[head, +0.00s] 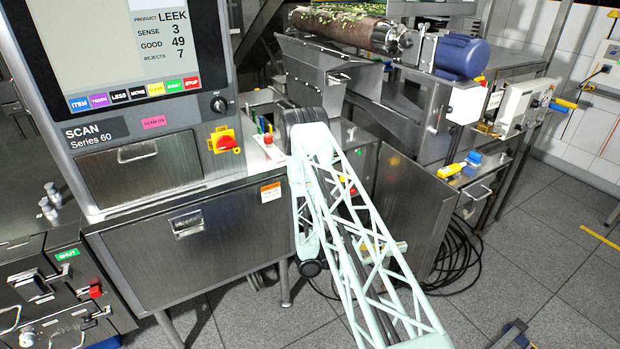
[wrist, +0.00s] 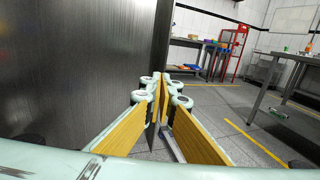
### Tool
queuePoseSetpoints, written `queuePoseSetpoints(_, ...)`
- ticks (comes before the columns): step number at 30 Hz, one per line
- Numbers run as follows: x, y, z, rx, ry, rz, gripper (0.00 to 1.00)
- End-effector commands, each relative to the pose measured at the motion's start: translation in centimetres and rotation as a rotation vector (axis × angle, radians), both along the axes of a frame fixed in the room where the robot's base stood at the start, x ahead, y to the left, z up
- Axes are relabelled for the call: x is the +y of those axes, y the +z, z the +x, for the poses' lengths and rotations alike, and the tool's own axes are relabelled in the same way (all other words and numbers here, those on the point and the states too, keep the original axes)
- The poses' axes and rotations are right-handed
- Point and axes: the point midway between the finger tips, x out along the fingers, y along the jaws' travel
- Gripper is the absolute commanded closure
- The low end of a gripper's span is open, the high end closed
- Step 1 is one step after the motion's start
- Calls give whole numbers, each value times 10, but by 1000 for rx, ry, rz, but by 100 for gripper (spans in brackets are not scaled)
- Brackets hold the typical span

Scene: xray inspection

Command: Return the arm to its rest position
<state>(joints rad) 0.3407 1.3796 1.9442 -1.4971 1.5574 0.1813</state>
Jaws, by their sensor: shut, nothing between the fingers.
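My gripper (wrist: 163,84) shows in the wrist view. Its two pale green fingers with yellow-brown inner pads come together at the tips, with nothing between them. A grey metal panel stands close on the left of the fingers, and I cannot tell whether they touch it. In the head view, my pale green lattice arm (head: 345,215) rises from the bottom, reaches up beside the scan cabinet and bends down again. I cannot make out the gripper clearly there; the arm covers that area.
The scan machine (head: 150,165) with its screen and red switch stands at left. A conveyor with a blue motor (head: 461,57) is behind the arm. Black cables (head: 457,262) lie on the floor. In the wrist view, a steel table (wrist: 285,75) and a red rack (wrist: 232,50) stand beyond open floor.

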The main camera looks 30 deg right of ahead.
Motion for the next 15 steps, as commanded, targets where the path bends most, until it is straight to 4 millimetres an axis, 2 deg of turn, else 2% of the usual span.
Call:
queuePoseSetpoints(8, 0, 2, 1, -2, -2, 0, 100)
queuePoseSetpoints(15, 3, 19, 4, -25, -19, -1, 100)
